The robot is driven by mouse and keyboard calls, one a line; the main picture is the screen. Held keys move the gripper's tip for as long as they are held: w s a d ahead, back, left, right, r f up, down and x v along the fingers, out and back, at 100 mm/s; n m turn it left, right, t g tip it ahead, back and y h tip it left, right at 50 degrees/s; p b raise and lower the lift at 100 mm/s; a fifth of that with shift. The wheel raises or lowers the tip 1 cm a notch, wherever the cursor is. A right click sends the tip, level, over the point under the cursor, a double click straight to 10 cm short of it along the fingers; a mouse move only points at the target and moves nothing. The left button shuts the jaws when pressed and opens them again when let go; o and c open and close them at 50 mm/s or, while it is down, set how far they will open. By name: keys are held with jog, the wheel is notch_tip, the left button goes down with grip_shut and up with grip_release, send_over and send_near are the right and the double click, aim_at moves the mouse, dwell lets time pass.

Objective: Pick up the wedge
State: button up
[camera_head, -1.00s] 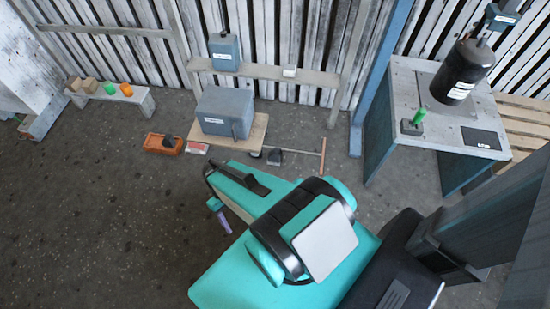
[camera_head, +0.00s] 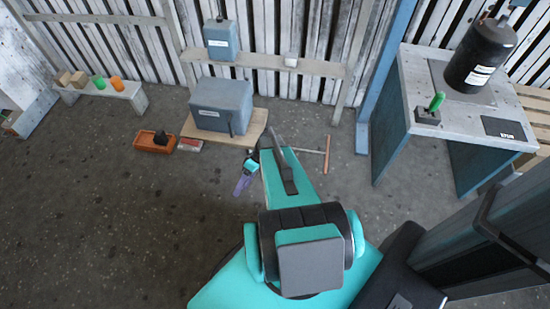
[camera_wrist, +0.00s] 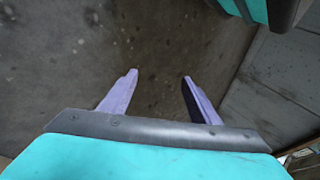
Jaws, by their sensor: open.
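One second ago a dark wedge-like block lay on the floor by the right front of the low wooden board (camera_head: 188,128). It does not show clearly now; my arm covers that spot. Another dark piece (camera_head: 160,137) sits in the orange tray (camera_head: 143,147); I cannot tell its exact shape. My gripper (camera_head: 241,186), with purple fingers, hangs in front of the board. In the wrist view my gripper (camera_wrist: 160,76) is open and empty, with bare floor between its fingers. No wedge shows there.
A grey box (camera_head: 222,105) stands on the board. A red-and-white item (camera_head: 189,145) lies beside the tray. A brown bar (camera_head: 327,155) lies right of my arm. A workbench (camera_head: 410,75) with a black cylinder (camera_head: 480,60) stands right. A small bench (camera_head: 138,99) stands left. Left floor is clear.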

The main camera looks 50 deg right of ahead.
jog(key=d+f+n+t+b, duration=0.1)
jog(key=d+f+t+b, duration=0.2)
jog(key=d, duration=0.9)
jog(key=s+d+f+n+t+b, duration=0.1)
jog(key=d+f+t+b, duration=0.3)
jog(key=d+b, duration=0.3)
jog(key=s+d+f+n+t+h+b, duration=0.1)
jog(key=d+f+t+b, duration=0.2)
jog(key=d, duration=1.4)
jog(key=t+b, duration=0.1)
jog(key=b, duration=0.1)
jog(key=shift+s+d+f+n+b, duration=0.15)
jog(key=shift+d+f+n+b, duration=0.1)
jog(key=shift+d+n+b, duration=0.15)
jog(key=shift+a, duration=0.15)
jog(key=shift+b+x, duration=1.3)
jog(key=shift+x, duration=3)
jog(key=shift+f, duration=0.1)
